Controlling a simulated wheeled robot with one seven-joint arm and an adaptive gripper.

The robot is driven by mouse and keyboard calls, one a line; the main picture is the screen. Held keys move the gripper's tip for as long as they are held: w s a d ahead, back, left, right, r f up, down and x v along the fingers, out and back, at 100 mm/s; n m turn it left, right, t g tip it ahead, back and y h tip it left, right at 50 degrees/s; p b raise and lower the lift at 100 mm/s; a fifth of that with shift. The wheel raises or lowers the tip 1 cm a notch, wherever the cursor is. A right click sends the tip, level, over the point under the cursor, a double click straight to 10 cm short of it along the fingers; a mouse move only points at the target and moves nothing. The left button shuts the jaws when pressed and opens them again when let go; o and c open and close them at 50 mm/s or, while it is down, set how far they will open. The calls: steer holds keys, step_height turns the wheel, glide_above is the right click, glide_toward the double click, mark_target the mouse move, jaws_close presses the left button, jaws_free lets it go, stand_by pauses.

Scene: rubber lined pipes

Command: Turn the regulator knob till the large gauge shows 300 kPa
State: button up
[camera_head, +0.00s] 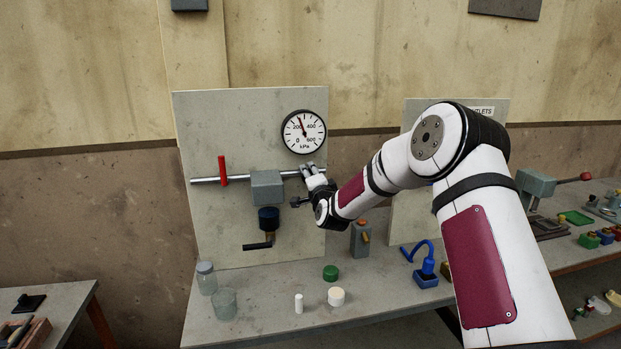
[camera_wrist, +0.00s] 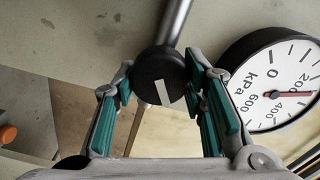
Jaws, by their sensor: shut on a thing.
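The regulator knob (camera_wrist: 160,80) is a black round cap with a white line on its face. In the wrist view it sits between the green-padded fingers of my gripper (camera_wrist: 163,92), which is shut on it near the fingertips. In the head view my gripper (camera_head: 308,170) is at the pipe just below the gauge and hides the knob. The large gauge (camera_head: 304,132) is white with a black rim, marked in kPa from 0 to 600. Its red needle points between 200 and 400, slightly left of straight up. The gauge also shows at the right in the wrist view (camera_wrist: 262,85).
A metal pipe (camera_head: 205,181) with a red lever (camera_head: 223,170) and a grey block (camera_head: 267,187) runs across the upright panel (camera_head: 215,125). A dark bowl (camera_head: 268,218) hangs below. Jars, caps and a blue tool (camera_head: 427,272) stand on the bench.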

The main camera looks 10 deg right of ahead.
steer(key=shift+m, duration=0.3)
steer(key=o, duration=1.2)
steer(key=s, duration=1.2)
